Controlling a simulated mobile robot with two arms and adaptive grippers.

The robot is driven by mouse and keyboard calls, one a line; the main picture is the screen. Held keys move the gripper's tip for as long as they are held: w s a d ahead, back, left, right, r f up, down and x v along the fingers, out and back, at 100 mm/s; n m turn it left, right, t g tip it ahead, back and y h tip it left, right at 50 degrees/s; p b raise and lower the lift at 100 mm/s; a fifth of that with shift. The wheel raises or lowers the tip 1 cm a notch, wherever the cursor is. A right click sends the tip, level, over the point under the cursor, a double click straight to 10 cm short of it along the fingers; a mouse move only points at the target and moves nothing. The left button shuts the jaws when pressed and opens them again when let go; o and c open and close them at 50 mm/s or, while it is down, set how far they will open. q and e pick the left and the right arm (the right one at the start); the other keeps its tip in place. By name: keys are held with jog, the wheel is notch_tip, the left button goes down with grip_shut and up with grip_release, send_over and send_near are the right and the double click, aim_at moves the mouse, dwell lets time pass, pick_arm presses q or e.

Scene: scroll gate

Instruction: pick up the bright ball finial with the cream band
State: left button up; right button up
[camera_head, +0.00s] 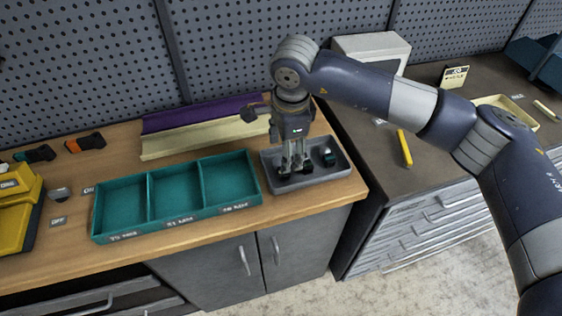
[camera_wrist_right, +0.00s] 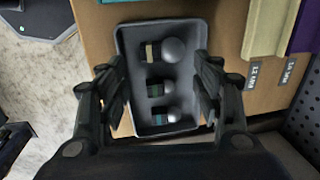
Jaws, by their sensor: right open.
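The ball finial with the cream band (camera_wrist_right: 165,51) lies in the grey tray (camera_wrist_right: 128,42), at the top end in the right wrist view. Its ball is plain grey and looks the largest there. Two other finials lie below it, one with a green band (camera_wrist_right: 158,88) and one with a blue band (camera_wrist_right: 162,115). My right gripper (camera_wrist_right: 160,82) is open and empty, pointing down over the tray with its fingers on either side of the row. My left gripper is not in view.
A teal tray (camera_head: 150,190) with three empty labelled compartments stands left of the grey tray. Purple and cream strips (camera_head: 205,135) lie behind. A yellow object (camera_head: 18,212) stands at far left. A dark counter (camera_head: 375,165) on the right holds a yellow marker (camera_head: 404,148).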

jog(key=shift+w+f, duration=0.2)
jog(key=shift+f, duration=0.65)
jog(key=f+p, duration=0.1)
jog(key=f, duration=0.1)
jog(key=w+f+p, duration=0.1)
jog(key=f, duration=0.1)
jog(key=shift+d+f+p, duration=0.1)
jog(key=shift+f+p, duration=0.25)
jog(key=shift+p, duration=0.05)
jog(key=shift+f, duration=0.35)
jog(key=c, duration=1)
